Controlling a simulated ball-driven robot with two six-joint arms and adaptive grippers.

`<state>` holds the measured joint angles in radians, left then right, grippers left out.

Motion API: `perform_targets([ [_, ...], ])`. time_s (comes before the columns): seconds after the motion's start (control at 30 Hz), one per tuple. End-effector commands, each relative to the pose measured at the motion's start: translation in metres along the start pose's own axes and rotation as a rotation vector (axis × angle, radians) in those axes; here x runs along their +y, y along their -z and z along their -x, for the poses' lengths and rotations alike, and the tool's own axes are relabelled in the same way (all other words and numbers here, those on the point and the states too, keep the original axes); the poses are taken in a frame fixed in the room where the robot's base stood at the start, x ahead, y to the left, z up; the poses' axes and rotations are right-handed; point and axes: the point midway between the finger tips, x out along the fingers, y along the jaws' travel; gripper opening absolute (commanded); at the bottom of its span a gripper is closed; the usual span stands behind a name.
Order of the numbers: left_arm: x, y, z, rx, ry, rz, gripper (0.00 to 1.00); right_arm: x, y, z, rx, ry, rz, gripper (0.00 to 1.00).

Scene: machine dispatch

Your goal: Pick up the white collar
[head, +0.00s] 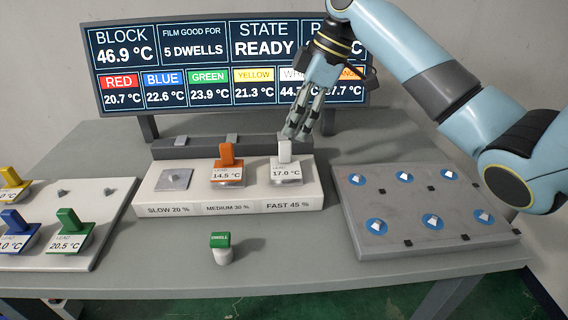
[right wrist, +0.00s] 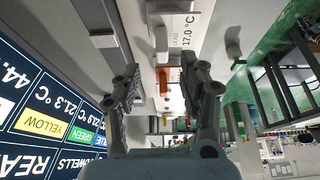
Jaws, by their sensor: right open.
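The white collar (head: 285,151) has an upright white handle and a "17.0 °C" label. It sits at the right end of the block, above "FAST 45 %". My right gripper (head: 298,131) is open, with its fingers pointing down just above and behind the white handle. In the head view the fingertips overlap the area beside the handle, and I cannot tell whether they touch it. In the right wrist view the two fingers are apart with nothing held between them, and the "17.0 °C" label (right wrist: 185,30) shows beyond them. My left gripper is out of view.
An orange-handled piece (head: 226,153) stands beside it at "MEDIUM 30 %". A green "DWELL" piece (head: 220,250) stands in front. A grey tray (head: 405,208) with blue-ringed spots lies right. A plate (head: 110,220) with coloured pieces lies left. A display (head: 190,65) stands behind.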

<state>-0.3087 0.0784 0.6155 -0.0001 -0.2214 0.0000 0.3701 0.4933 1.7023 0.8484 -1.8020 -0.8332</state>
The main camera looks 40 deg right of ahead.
Motion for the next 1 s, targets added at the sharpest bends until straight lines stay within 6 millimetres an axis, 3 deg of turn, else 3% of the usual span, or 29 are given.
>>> perform_targets([
  [0.17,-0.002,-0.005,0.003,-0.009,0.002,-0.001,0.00,-0.002,0.000,-0.015,0.000,0.001,-0.001,0.42],
  [0.43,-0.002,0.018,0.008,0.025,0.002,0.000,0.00,-0.005,-0.002,-0.054,0.000,0.002,-0.002,0.42],
  [0.73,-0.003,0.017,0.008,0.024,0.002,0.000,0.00,-0.005,-0.002,-0.060,-0.002,-0.002,-0.001,0.42],
  [1.0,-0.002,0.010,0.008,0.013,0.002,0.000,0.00,-0.005,-0.002,-0.060,-0.002,-0.001,-0.001,0.07],
])
